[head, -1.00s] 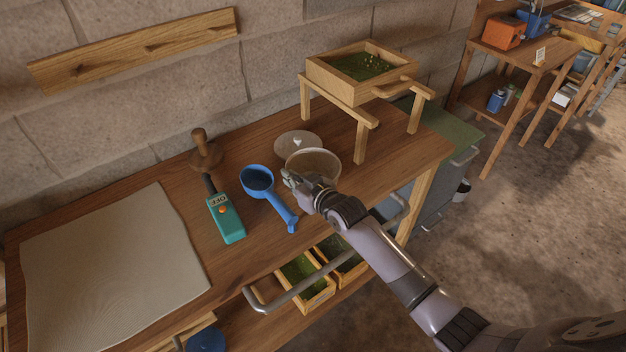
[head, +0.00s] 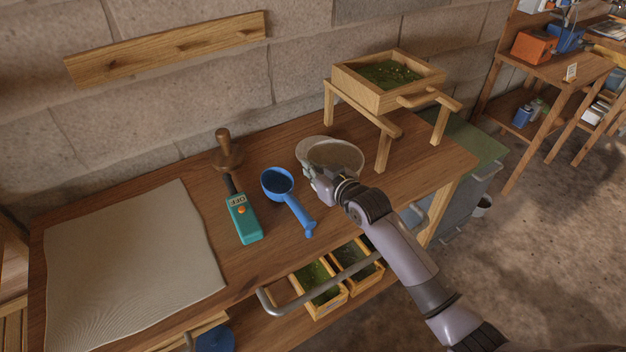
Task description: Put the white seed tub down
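The white seed tub (head: 337,158) is a round, open, pale tub at the middle of the bench, seen from above in the head view. My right gripper (head: 312,178) is at its near left rim and appears shut on that rim. The fingertips are small and partly hidden by the hand. My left gripper is not in view.
A wooden stand with a sieve box (head: 388,75) stands close right of the tub. A pale cloth (head: 130,265) covers the bench's left part.

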